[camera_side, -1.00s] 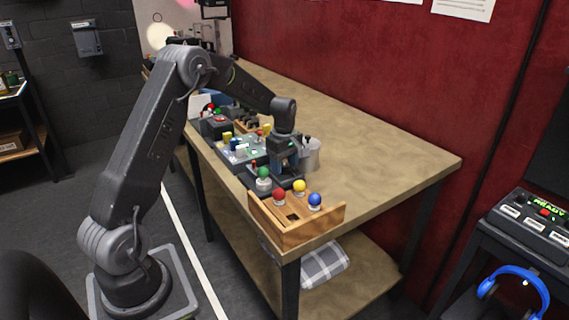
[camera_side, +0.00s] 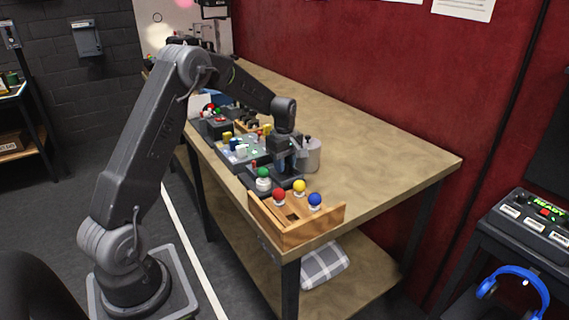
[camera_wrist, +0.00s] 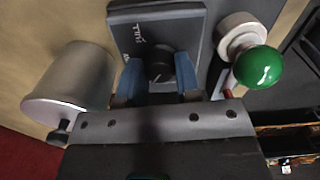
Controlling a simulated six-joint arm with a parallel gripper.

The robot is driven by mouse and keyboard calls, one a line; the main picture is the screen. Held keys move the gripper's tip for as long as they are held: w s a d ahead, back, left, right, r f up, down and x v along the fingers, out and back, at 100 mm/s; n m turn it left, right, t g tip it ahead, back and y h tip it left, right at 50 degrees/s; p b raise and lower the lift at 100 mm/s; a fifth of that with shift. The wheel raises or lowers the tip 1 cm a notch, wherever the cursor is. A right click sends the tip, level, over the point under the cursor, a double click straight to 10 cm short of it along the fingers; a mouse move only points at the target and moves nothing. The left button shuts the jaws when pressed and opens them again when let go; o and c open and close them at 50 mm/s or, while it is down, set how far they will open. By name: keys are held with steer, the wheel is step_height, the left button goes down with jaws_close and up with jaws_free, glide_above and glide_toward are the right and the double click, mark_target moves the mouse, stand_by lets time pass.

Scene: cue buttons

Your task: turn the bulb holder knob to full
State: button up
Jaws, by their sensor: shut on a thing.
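The bulb holder (camera_wrist: 160,22) is a dark grey block with the printed word FULL, seen in the wrist view. Its black round knob (camera_wrist: 160,68) sits between the blue fingers of my gripper (camera_wrist: 158,82), which is shut on it. A green bulb (camera_wrist: 259,67) in a white socket stands on the holder, to the right of the knob. In the side view the green bulb (camera_side: 263,173) is upright, and my gripper (camera_side: 286,172) points down just right of it. The fingers partly hide the knob, and its exact setting is hard to read.
A grey metal cylinder (camera_wrist: 75,80) stands close left of my gripper in the wrist view. A wooden box (camera_side: 290,232) with red, yellow and blue bulbs is at the near table end. A panel (camera_side: 240,150) with coloured parts lies behind. The table's right side is clear.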

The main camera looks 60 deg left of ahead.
steer(key=m, duration=0.5)
steer(key=shift+m, duration=0.3)
steer(key=m, duration=1.1)
steer(key=shift+m, duration=0.3)
steer(key=m, duration=0.5)
steer(key=shift+m, duration=0.7)
steer(key=o, duration=0.9)
steer(key=shift+o, duration=0.2)
steer(key=shift+r, duration=0.15)
step_height(320, 180, up, 14)
steer(key=shift+f, duration=0.2)
